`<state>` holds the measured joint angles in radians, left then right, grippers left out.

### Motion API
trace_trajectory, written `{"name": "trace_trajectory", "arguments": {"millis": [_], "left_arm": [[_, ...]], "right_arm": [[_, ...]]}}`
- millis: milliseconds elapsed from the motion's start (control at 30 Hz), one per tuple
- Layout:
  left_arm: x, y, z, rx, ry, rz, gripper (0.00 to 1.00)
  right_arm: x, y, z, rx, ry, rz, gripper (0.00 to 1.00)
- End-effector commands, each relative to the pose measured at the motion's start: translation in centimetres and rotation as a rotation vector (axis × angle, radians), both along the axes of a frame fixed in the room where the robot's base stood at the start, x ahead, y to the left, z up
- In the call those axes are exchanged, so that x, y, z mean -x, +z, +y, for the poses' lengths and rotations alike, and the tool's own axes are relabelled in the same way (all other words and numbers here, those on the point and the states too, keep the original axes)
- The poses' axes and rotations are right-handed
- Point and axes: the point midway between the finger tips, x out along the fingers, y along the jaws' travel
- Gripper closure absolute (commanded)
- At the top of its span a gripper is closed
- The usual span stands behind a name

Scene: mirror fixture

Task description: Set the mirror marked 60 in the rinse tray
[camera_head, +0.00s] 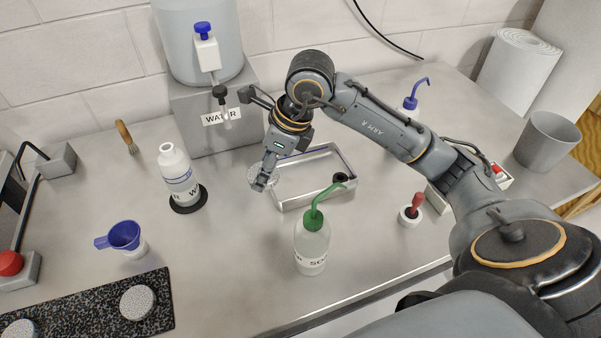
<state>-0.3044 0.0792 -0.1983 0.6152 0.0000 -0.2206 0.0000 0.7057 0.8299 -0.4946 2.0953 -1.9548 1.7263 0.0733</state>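The metal rinse tray (345,160) sits on the steel bench near the centre, partly hidden by my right arm. My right gripper (252,138) is above and left of the tray, its two fingers spread wide apart. A pale speckled disc (256,181) shows behind the lower finger at the tray's left end; whether it touches the finger or the tray I cannot tell. Another round speckled disc (137,302) lies on the black granite plate (85,309), with a further one (20,329) cut off at the lower left. No number is legible on any disc. My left gripper is out of view.
A green-topped wash bottle (311,247) stands in front of the tray. A water tank (198,45) on a grey stand is behind. A white bottle (177,175), blue funnel (124,236) and red-topped dropper (412,211) stand nearby. Bench between funnel and wash bottle is clear.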

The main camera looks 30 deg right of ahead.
Motion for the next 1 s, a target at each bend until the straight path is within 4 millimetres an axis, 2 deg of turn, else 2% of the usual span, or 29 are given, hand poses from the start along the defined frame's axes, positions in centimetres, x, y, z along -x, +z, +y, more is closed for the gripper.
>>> {"name": "trace_trajectory", "arguments": {"millis": [33,200,267,400,500,767,900,1000], "left_arm": [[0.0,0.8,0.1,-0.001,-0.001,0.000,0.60],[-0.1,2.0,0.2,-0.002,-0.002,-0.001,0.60],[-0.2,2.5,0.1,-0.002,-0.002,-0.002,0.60],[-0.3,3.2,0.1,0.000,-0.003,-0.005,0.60],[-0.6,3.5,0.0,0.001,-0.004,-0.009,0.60],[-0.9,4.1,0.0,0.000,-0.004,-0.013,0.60],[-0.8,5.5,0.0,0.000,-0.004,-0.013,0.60],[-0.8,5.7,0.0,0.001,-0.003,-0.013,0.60]], "right_arm": [[-0.4,-0.3,-1.3,0.001,-0.008,0.007,0.75],[-2.0,-2.1,-5.3,0.000,-0.008,0.007,0.75],[-2.5,-2.8,-6.6,0.001,-0.007,0.008,0.75],[-3.4,-5.6,-8.5,-0.002,-0.004,0.006,0.75],[-3.8,-6.8,-9.4,-0.001,-0.002,0.003,0.75],[-4.4,-8.8,-10.9,-0.001,-0.003,0.004,0.75],[-4.3,-10.7,-10.7,-0.004,-0.001,0.004,0.75],[-4.4,-11.6,-10.8,-0.002,0.000,0.002,0.75]]}}
